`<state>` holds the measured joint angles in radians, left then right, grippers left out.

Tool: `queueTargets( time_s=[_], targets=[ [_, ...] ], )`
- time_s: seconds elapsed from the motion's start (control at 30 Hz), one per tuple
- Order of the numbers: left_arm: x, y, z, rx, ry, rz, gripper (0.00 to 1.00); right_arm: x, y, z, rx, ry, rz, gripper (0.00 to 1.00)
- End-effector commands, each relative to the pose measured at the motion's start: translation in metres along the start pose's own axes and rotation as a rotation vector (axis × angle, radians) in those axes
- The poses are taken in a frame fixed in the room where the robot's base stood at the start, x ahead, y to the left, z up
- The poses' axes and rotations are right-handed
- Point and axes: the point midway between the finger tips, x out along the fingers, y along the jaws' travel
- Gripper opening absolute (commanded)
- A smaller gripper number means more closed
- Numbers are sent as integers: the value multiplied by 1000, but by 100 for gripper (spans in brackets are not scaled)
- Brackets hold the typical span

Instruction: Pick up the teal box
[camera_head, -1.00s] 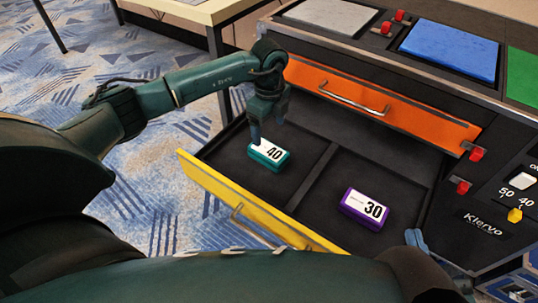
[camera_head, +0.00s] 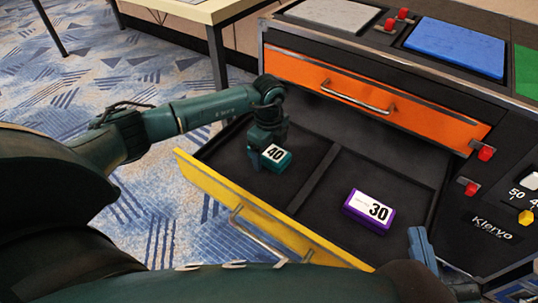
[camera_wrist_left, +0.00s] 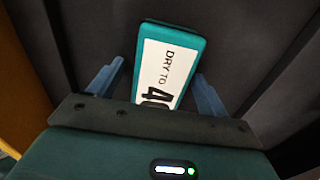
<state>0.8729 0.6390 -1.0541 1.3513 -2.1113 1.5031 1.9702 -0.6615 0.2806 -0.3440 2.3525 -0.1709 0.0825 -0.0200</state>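The teal box (camera_head: 281,164) has a white label reading 40. It lies in the left compartment of the open yellow-fronted drawer (camera_head: 214,193). My left gripper (camera_head: 266,158) is down at the box from above and partly hides it. In the left wrist view the teal box (camera_wrist_left: 172,62) lies between the two blue fingers of my left gripper (camera_wrist_left: 155,88), which are apart with gaps on both sides. My right gripper (camera_head: 420,246) shows only in part near the drawer's front right corner; its fingertips cannot be made out clearly.
A purple box (camera_head: 366,222) labelled 30 lies in the drawer's right compartment, beyond a divider (camera_head: 312,182). A closed orange drawer (camera_head: 420,117) with a metal handle is above. Red knobs (camera_head: 486,153) stand out at the cabinet's right.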

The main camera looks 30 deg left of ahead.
Motion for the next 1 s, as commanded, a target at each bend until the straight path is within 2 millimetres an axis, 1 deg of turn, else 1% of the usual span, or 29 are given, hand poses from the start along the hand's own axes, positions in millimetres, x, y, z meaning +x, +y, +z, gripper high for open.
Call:
queueTargets(
  time_s=[0.03, 0.07, 0.63, 0.87, 0.97, 1.0],
  targets=[
    [0, 0, 0, 0, 0, 0, 74, 0, 0, 0, 0, 0, 0, 0],
    [0, 0, 0, 0, 0, 0, 72, 0, 0, 0, 0, 0, 0, 0],
    [-1, 0, 0, 0, 0, -1, 25, 0, 0, 0, -1, -1, 0, 0],
    [-3, -1, 0, 0, 1, -2, 25, 0, 0, -1, -2, -1, 0, 0],
    [-13, -1, 0, 0, 0, -3, 25, 1, 1, -5, -9, 0, -1, 0],
    [-20, -1, 0, 0, 0, -4, 25, 1, 1, -7, -15, 0, -1, 0]
  ],
)
